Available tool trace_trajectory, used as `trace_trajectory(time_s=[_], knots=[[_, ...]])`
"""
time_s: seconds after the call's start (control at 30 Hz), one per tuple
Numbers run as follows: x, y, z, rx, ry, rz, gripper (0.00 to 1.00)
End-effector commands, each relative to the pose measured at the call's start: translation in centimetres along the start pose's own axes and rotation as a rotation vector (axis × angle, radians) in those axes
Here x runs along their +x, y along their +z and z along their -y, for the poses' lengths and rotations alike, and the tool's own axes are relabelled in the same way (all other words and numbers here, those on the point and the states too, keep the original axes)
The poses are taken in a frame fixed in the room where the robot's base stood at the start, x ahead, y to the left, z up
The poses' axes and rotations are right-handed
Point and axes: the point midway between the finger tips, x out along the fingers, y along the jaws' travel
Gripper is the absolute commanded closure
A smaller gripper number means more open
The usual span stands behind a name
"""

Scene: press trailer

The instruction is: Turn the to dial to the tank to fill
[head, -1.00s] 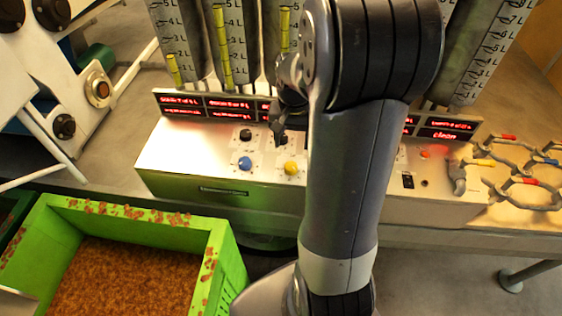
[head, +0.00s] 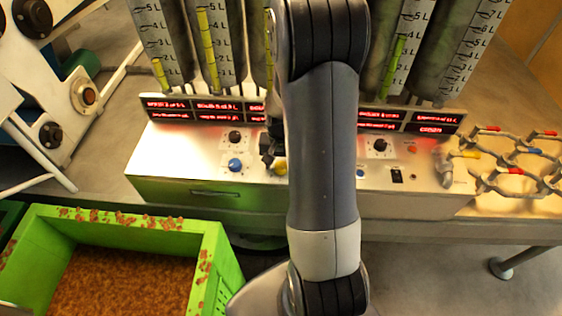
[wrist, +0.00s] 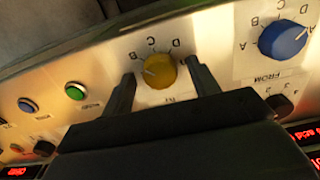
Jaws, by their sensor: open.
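The yellow dial (wrist: 160,72), with letters around it and a small, upside-down label that looks like "TO", sits on the pale panel in the wrist view. In the head view the yellow dial (head: 281,169) is partly hidden by my gripper. My gripper (wrist: 160,77) is open, with one finger on each side of the yellow dial; I cannot tell whether they touch it. In the head view my gripper (head: 269,158) is low over the panel. The blue dial (wrist: 283,38), labelled FROM, is beside it; it also shows in the head view (head: 235,165).
Graduated tanks (head: 212,45) stand behind the panel above red displays (head: 166,109). Green and blue buttons (wrist: 75,91) and black knobs (head: 235,137) share the panel. A green crate (head: 225,255) is at front left. Wire rings (head: 515,160) lie at right.

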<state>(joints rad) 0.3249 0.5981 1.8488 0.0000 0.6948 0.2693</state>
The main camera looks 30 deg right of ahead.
Motion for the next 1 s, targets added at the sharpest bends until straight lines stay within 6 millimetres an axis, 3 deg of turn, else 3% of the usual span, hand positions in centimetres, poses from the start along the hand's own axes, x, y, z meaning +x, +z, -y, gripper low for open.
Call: trace_trajectory(time_s=[0.53,1.0], knots=[[-0.04,0.0,0.0,0.0,0.0,0.0,0.86],[0.07,-0.04,0.01,-0.118,0.0,-0.002,0.87]])
